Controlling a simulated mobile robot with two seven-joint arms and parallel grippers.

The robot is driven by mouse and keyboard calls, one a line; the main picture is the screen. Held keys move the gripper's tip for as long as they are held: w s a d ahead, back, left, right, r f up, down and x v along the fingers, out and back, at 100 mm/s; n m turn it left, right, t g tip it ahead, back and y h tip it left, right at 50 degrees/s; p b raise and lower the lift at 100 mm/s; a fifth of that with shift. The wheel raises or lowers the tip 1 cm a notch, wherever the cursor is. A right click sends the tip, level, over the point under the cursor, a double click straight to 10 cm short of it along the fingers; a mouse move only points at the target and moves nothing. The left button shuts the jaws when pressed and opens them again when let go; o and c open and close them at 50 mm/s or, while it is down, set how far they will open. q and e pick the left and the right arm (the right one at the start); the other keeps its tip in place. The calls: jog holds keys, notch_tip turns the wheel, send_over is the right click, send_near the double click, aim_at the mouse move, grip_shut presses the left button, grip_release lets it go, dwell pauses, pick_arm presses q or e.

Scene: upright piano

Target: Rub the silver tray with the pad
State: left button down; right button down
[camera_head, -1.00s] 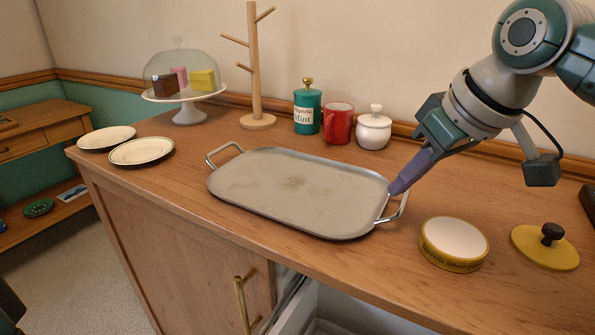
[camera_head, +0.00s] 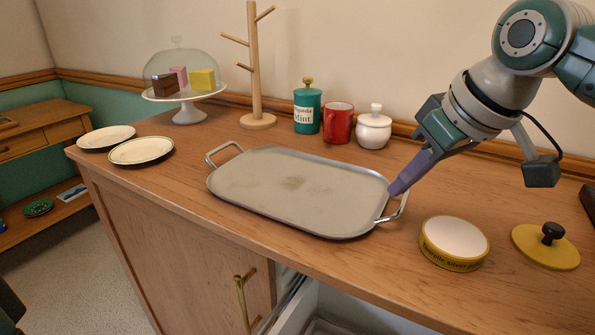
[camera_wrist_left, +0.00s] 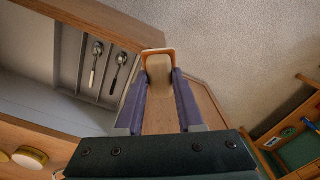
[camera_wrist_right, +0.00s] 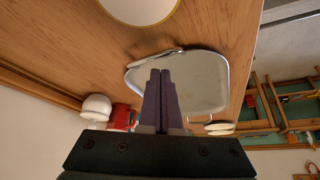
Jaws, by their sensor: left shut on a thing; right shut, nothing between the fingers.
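The silver tray (camera_head: 250,205) lies flat on the wooden counter, with a wire handle at each end and dull brownish smudges on its surface. It also shows in the right wrist view (camera_wrist_right: 200,85). My right gripper (camera_head: 393,190) is shut and empty, its fingertips at the tray's right end by the handle; I cannot tell whether they touch. My left gripper (camera_wrist_left: 160,85) is out of the head view. In the left wrist view it is shut on a pale pad with an orange edge (camera_wrist_left: 160,68), away from the tray, near an open drawer.
A round yellow-sided tin (camera_head: 454,243) and its yellow lid (camera_head: 545,246) are right of the tray. A green canister (camera_head: 307,110), red mug (camera_head: 338,123) and white pot (camera_head: 374,130) stand behind it. Two plates (camera_head: 141,151) lie left. The open drawer (camera_wrist_left: 85,70) holds spoons.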

pick_arm(q)
jog(key=shift+f+b, duration=0.3)
jog(key=shift+f, duration=0.05)
pick_arm(e)
jog(key=shift+f, duration=0.55)
pick_arm(q)
jog(key=shift+r, duration=0.1)
